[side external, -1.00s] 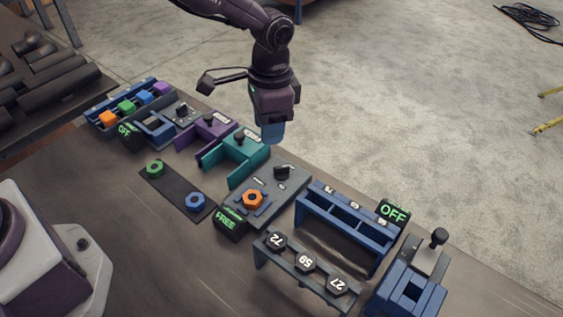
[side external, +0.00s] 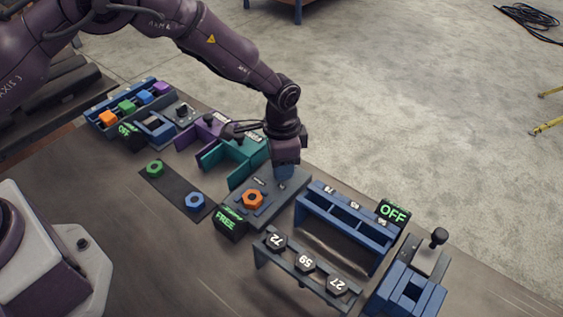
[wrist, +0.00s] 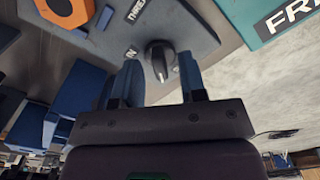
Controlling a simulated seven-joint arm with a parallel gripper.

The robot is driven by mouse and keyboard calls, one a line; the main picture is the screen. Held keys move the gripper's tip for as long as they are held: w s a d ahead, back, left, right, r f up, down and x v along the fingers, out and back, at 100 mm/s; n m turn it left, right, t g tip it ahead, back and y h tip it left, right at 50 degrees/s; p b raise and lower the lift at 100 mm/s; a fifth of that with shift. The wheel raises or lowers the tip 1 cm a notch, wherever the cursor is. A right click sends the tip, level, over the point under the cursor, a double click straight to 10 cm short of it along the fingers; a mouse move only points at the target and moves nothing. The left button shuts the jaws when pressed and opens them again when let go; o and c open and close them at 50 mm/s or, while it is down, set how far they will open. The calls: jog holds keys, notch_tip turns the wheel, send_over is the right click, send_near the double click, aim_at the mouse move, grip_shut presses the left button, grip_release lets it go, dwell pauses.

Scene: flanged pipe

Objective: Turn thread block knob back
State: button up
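The thread block (side external: 270,207) is a grey plate with an orange hex nut (side external: 252,198) and a black knob. A dark display beside it (side external: 229,221) reads FREE in green. In the side view my gripper (side external: 284,172) is over the knob's end of the block and hides the knob. In the wrist view the black knob (wrist: 159,62) has a white pointer mark and stands near labels, one reading IN. My gripper (wrist: 158,70) is open, one blue finger on each side of the knob, with gaps showing. I cannot tell how deep the fingers reach.
A teal fixture (side external: 234,158) stands close behind the block, and a purple one (side external: 205,131) beyond it. A blue rack (side external: 347,228) with an OFF display (side external: 393,211) is close on the right. A rack of numbered hex pieces (side external: 305,263) is in front.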

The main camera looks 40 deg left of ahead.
jog(key=shift+f, duration=0.3)
grip_shut()
jog(key=shift+n, duration=0.3)
jog(key=n, duration=0.3)
jog(key=shift+n, duration=2.1)
jog(key=shift+r, duration=0.1)
